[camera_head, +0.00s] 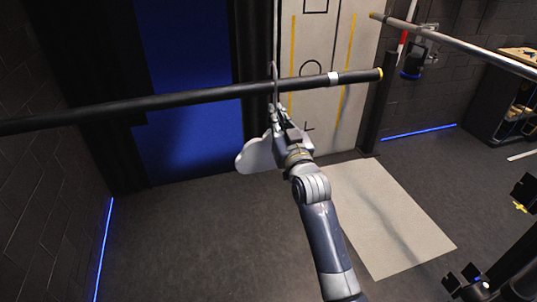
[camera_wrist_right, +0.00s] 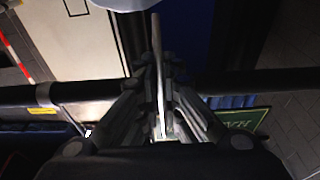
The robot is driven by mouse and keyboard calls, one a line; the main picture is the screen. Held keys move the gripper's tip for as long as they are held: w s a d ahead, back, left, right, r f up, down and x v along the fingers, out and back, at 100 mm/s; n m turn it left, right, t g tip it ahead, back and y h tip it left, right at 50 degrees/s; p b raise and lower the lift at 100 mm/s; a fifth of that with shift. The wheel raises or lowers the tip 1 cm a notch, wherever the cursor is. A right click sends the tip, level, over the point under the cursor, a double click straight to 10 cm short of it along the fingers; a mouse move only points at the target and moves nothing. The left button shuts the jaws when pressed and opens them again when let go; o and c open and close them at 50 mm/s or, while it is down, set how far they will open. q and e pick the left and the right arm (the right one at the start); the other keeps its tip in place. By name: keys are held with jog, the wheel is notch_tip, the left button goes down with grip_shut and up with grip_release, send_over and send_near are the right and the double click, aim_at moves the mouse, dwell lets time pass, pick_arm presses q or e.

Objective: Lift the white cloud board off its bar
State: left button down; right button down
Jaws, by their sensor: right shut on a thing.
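The white cloud board (camera_head: 256,156) hangs below the dark horizontal bar (camera_head: 170,100) in the head view, left of my right gripper and partly hidden by it. Its thin grey hook (camera_head: 275,70) rises past the bar, with the curved top above it. I cannot tell whether the hook touches the bar. My right gripper (camera_head: 277,115) is shut on the hook's stem just under the bar. In the right wrist view my fingers (camera_wrist_right: 160,88) close on the thin stem (camera_wrist_right: 156,50), and the bar (camera_wrist_right: 240,82) runs across behind them. My left gripper is not in view.
The bar's yellow-tipped end (camera_head: 380,74) is to the right of the hook. A second, grey bar (camera_head: 460,45) is at the upper right. A pale mat (camera_head: 385,215) lies on the dark floor. Floor at the lower left is clear.

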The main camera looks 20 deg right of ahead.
jog(key=s+p, duration=0.3)
jog(key=s, duration=0.8)
jog(key=shift+s+d+r+p, duration=0.15)
jog(key=shift+s+d+p, duration=0.05)
jog(key=shift+s+p, duration=0.2)
dwell(0.5)
